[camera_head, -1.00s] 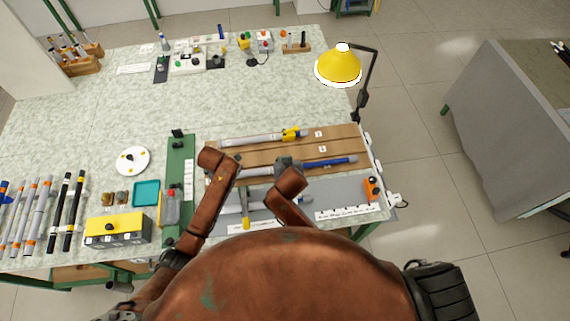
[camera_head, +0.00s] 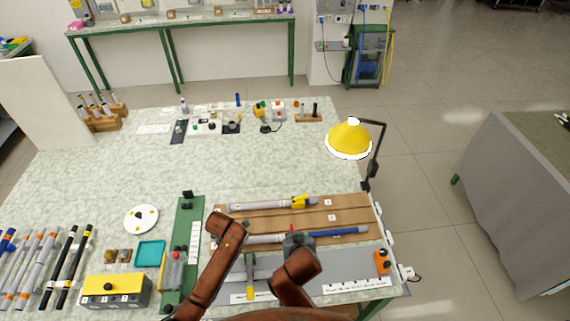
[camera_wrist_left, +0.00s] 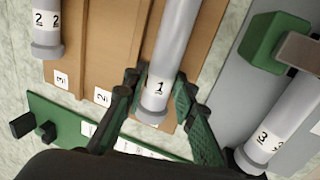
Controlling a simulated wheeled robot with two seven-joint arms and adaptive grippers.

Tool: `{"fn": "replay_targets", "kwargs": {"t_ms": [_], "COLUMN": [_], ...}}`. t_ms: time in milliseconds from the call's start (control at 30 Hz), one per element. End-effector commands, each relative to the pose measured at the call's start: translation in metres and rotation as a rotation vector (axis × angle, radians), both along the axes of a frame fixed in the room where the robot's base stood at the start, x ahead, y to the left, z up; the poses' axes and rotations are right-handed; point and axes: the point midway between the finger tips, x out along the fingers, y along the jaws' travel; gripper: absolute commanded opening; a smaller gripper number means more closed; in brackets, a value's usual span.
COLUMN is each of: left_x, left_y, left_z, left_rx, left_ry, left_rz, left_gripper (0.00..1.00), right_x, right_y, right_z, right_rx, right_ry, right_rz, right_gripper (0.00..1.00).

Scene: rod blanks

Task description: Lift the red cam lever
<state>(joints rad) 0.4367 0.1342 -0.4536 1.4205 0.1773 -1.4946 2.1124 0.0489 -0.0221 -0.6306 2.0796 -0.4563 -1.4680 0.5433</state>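A small red part (camera_head: 177,256) shows on a grey piece beside the green fixture (camera_head: 188,215) in the head view; it may be the cam lever, but it is too small to tell. In the head view my left arm hides that gripper. My right gripper (camera_head: 298,242) is a dark shape over a grey and blue rod (camera_head: 338,232); its fingers cannot be made out.
A brown board (camera_head: 277,219) holds rods. A grey mat (camera_head: 340,277) lies in front of it with another rod. A yellow lamp (camera_head: 348,138) overhangs the back right.

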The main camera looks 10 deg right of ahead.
Motion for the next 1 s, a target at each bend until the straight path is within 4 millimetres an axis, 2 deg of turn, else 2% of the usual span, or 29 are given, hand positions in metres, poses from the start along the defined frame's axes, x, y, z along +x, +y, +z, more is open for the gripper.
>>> {"fn": "replay_targets", "kwargs": {"t_ms": [200, 567, 733, 1000], "left_x": [0.000, -0.001, -0.007, -0.021], "left_y": [0.000, 0.000, -0.001, -0.001], "left_z": [0.000, 0.003, 0.026, 0.081], "left_rx": [0.000, -0.001, -0.003, -0.003], "left_ry": [0.000, 0.001, -0.002, -0.003], "left_rz": [0.000, 0.000, -0.001, 0.000], "left_gripper": [0.42, 0.42, 0.42, 0.42], "right_x": [0.000, 0.000, 0.000, 0.000], "right_y": [0.000, 0.000, 0.000, 0.000], "right_z": [0.000, 0.000, 0.000, 0.000], "right_rx": [0.000, 0.000, 0.000, 0.000], "right_ry": [0.000, 0.000, 0.000, 0.000], "right_rz": [0.000, 0.000, 0.000, 0.000], "right_gripper": [0.16, 0.16, 0.16, 0.16]}}
